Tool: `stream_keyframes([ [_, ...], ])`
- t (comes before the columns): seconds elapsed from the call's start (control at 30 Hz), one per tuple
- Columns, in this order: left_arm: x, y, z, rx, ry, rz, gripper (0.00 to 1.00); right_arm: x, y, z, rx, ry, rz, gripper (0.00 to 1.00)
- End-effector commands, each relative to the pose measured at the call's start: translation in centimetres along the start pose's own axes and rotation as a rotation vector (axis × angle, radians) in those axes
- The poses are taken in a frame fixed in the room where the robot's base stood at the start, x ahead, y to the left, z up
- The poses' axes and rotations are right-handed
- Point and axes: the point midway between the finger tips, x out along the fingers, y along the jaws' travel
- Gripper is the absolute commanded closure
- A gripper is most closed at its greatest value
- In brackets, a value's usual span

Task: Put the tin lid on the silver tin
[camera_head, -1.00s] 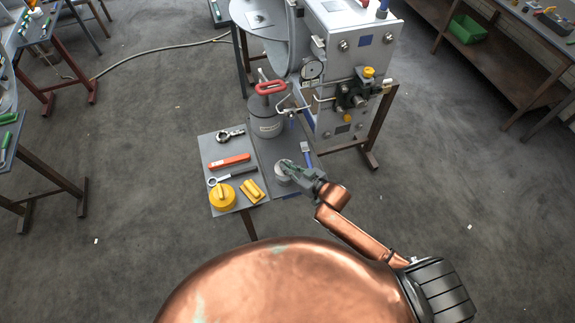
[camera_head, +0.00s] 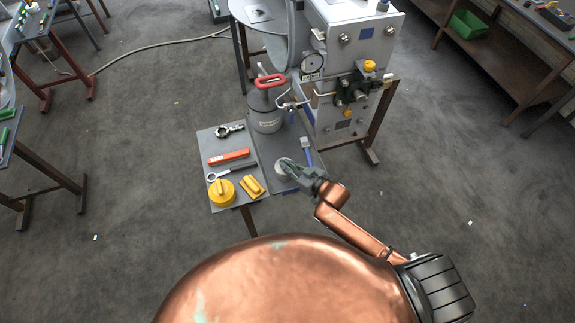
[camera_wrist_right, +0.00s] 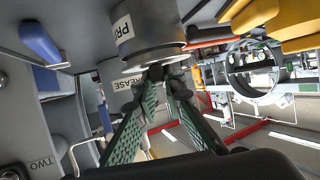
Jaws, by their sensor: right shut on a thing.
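The silver tin (camera_head: 281,176) stands near the front of the grey mat. In the right wrist view it is a grey cylinder (camera_wrist_right: 150,28) with a partly visible white label. My right gripper (camera_head: 287,163) is directly over the tin, its fingers shut. In the right wrist view its fingertips (camera_wrist_right: 165,74) are closed on a small dark part in the middle of the tin lid (camera_wrist_right: 140,67). The lid is a thin pale disc, right at the tin's mouth. I cannot tell whether it rests fully on the rim. My left gripper is not in view.
A grease can (camera_head: 264,119) with a red handle stands behind the tin. A blue-handled brush (camera_head: 307,153) lies to the right. The grey machine (camera_head: 350,60) rises behind.

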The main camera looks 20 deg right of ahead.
Motion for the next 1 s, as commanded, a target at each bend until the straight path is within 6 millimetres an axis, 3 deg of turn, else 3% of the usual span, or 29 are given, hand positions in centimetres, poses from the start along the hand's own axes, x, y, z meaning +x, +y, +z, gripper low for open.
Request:
stream_keyframes([
  [0.77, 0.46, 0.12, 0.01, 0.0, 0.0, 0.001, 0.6, 0.44, -0.02, 1.05, 0.0, 0.0, 0.0, 1.0],
  [0.8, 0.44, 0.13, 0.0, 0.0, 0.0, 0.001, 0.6, 0.43, -0.02, 1.03, 0.0, 0.0, 0.0, 0.89],
  [1.0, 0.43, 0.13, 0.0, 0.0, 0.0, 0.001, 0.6, 0.42, -0.02, 1.02, 0.0, 0.0, 0.0, 0.75],
])
